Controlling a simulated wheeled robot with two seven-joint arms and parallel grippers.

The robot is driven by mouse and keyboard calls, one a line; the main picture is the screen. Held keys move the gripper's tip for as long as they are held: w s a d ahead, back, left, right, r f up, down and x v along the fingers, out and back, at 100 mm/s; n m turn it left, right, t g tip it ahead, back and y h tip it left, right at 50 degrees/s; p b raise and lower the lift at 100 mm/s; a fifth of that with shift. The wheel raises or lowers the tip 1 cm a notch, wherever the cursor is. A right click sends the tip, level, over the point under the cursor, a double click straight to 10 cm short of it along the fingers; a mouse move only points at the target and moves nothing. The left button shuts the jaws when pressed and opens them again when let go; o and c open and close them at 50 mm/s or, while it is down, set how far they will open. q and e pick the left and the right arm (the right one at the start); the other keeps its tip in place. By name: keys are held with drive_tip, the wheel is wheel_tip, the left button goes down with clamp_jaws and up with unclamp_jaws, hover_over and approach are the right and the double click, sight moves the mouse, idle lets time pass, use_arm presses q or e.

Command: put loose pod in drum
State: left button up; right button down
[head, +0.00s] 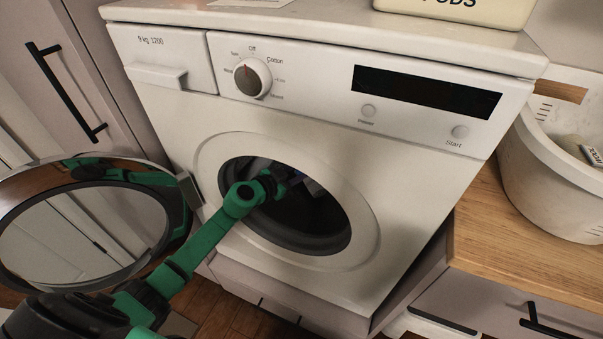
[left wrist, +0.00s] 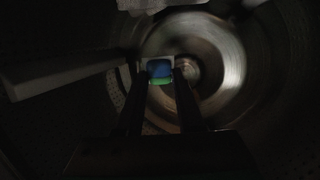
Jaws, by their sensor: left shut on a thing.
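The washing machine (head: 150,58) stands in the middle of the head view with its round door (head: 90,235) swung open to the left. My left arm reaches through the door opening into the dark drum (head: 325,225). In the left wrist view the drum's metal back wall (left wrist: 225,60) shows ahead. My left gripper (left wrist: 160,74) is shut on a small blue and green pod (left wrist: 160,70), held inside the drum. The gripper's tips are hard to make out in the head view. My right gripper is not in view.
A pale pods box (head: 455,10) stands on top of the machine. A white tub (head: 560,150) with something inside stands on the wooden counter (head: 530,255) at right. In the left wrist view a drum paddle (left wrist: 60,75) juts in at left, and pale cloth-like material (left wrist: 150,5) shows at the top.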

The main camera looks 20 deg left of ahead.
use_arm(q)
drive_tip(key=shift+w, duration=0.1)
drive_tip(key=shift+r, duration=0.1)
drive_tip(key=o, duration=0.9)
drive_tip(key=shift+s, duration=0.2)
drive_tip(key=p+v, duration=0.2)
drive_tip(key=v, duration=1.2)
drive_tip(key=shift+s+a+r+p, duration=0.15)
drive_tip(key=shift+p, duration=0.2)
